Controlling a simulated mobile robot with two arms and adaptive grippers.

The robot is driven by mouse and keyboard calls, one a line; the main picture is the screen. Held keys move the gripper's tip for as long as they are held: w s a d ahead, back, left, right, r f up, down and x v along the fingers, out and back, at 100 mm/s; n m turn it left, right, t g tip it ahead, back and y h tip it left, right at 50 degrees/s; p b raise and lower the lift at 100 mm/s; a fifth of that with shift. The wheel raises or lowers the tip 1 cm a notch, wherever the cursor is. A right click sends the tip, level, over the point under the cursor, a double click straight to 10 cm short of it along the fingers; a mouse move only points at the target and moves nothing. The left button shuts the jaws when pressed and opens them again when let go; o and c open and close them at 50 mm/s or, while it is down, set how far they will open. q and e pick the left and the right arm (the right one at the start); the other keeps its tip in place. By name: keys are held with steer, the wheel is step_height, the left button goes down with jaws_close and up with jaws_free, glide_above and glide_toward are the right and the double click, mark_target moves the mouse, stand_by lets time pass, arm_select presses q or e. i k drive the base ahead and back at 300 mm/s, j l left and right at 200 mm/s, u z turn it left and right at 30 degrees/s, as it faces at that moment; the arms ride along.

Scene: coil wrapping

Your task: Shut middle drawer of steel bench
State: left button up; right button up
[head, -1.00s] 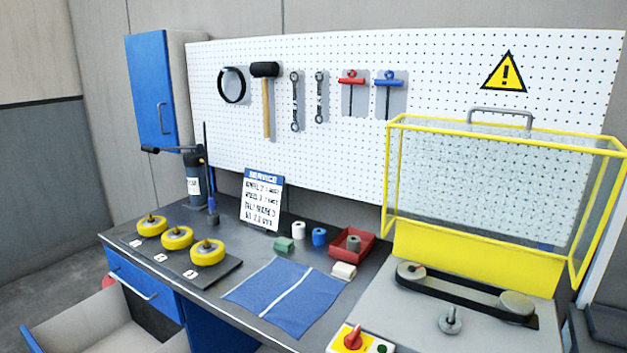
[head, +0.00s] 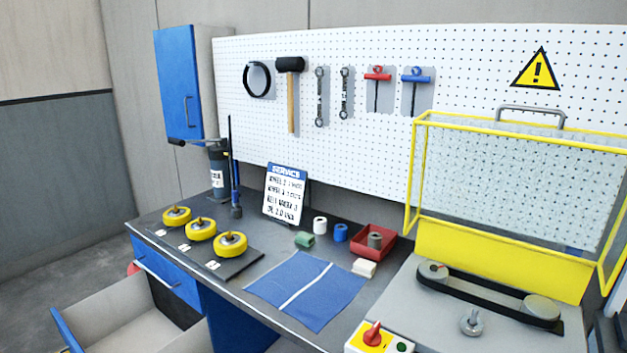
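The steel bench (head: 262,266) has a dark top and blue drawer fronts at its left end. The upper drawer front (head: 160,270), with a pale bar handle, sits flush. Below it, an open drawer (head: 97,303) is pulled out toward the lower left. Its grey inside looks empty where I can see it. Its blue front panel (head: 66,332) is cut off by the bottom edge of the picture, and its handle is not visible. I cannot see any drawer lower than this one. Neither of my grippers is in view.
Yellow wheels on a dark mat (head: 240,262), a blue cloth (head: 305,290), a service sign (head: 285,194) and a red bin (head: 390,252) are on the bench. A yellow-framed guard (head: 470,250) stands at right.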

mark_target(123, 316)
steer(key=j+u, duration=0.2)
steer(key=u, duration=0.3)
steer(key=j+u, duration=0.15)
steer(key=u, duration=0.3)
steer(key=j+u, duration=0.2)
steer(key=u, duration=0.3)
steer(key=i+l, duration=0.05)
